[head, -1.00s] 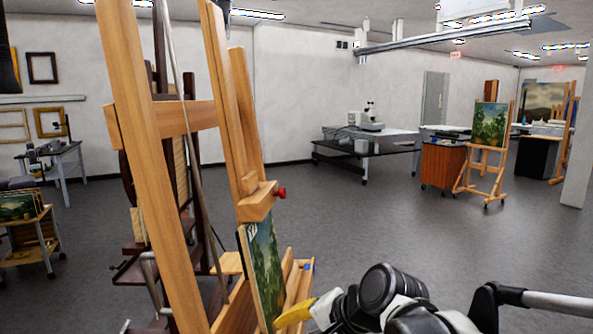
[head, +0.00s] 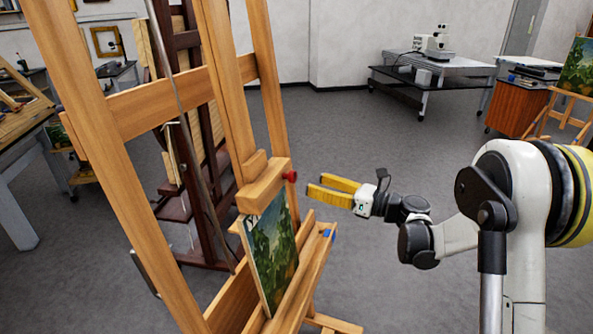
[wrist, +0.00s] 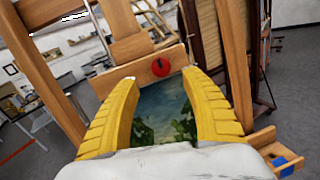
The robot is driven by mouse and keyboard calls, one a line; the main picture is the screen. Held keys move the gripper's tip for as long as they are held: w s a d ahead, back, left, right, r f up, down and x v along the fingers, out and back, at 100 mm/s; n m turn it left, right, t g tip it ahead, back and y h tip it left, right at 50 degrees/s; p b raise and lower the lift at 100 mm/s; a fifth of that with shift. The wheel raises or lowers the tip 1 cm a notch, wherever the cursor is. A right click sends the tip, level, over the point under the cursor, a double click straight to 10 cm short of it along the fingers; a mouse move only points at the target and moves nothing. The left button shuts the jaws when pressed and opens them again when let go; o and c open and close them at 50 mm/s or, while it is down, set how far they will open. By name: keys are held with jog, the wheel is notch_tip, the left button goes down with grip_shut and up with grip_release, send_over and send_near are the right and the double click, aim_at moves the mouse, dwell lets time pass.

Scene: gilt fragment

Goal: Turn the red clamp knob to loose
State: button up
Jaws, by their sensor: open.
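The red clamp knob (head: 290,176) sticks out from the side of the easel's wooden upper clamp block (head: 265,186). In the wrist view the knob (wrist: 161,68) lies ahead, between and a little beyond my two yellow fingertips. My gripper (head: 316,187) is open and empty, its fingers pointing left toward the knob with a small gap left between them. The clamp block sits over the top of a green landscape painting (head: 272,248), which stands on the easel (head: 128,118). A dark mark shows on the knob's face in the wrist view.
The easel's lower ledge (head: 312,262) juts out below my gripper, with a small blue item (head: 328,233) on it. A dark wooden easel (head: 188,150) stands behind. The floor behind my gripper is clear up to a black table (head: 425,85).

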aim_at(295, 177)
jog(key=x, duration=0.9)
jog(key=shift+d+f, duration=0.1)
grip_shut()
